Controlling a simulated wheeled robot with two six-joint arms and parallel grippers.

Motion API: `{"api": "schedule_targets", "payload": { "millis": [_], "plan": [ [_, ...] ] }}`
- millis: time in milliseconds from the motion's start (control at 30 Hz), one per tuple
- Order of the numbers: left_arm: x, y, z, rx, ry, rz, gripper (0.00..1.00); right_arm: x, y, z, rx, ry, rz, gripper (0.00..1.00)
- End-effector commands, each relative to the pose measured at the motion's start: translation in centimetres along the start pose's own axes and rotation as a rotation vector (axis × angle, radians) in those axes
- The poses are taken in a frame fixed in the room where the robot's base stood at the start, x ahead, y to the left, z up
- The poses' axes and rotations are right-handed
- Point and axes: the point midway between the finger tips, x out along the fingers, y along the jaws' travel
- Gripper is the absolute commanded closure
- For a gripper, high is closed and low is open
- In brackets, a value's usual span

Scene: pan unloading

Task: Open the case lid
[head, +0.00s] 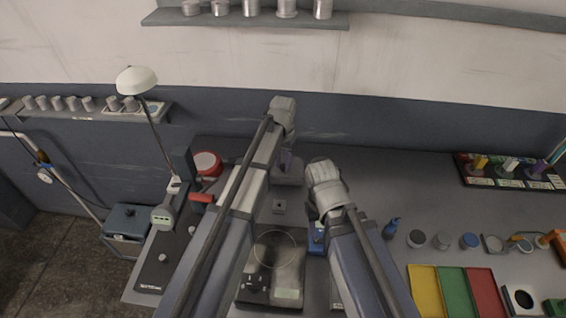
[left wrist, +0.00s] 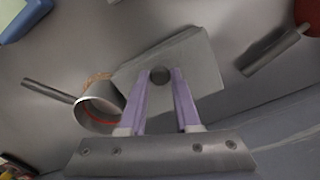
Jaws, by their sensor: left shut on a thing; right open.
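My left gripper (head: 287,160) has purple fingers and is at the back middle of the bench, over a small grey case (head: 288,176). In the left wrist view the fingers close on a round dark knob (left wrist: 160,76) on a flat grey plate, which looks like the case lid (left wrist: 195,65). The plate sits at an angle in that view; how far it is raised I cannot tell. My right gripper (head: 320,205) is to the right of the case, apart from it; its fingertips are mostly hidden behind its own wrist.
A round metal cup with a red ring (left wrist: 98,112) lies beside the plate in the left wrist view. A lamp (head: 137,80) and a red round container (head: 207,163) stand left. Coloured trays (head: 454,290) lie front right.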

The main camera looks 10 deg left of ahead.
Motion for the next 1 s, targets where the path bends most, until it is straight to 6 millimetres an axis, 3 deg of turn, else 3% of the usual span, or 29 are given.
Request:
{"api": "schedule_targets", "payload": {
  "millis": [200,500,967,1000],
  "plan": [
    [-0.4,-0.2,-0.6,-0.001,-0.029,0.012,1.00,-0.4,0.0,0.0,0.000,0.000,0.000,0.50],
    [-2.0,-1.0,-2.7,-0.001,-0.270,0.112,1.00,-1.0,0.1,0.1,0.000,0.000,0.000,0.50],
    [-2.5,-1.1,-2.7,0.001,-0.344,0.143,1.00,-0.9,0.1,0.1,0.000,0.000,0.000,0.50],
    [-2.5,-1.1,-2.7,0.001,-0.344,0.143,0.68,-0.9,0.1,0.1,0.000,0.000,0.000,0.50]
  ]
}}
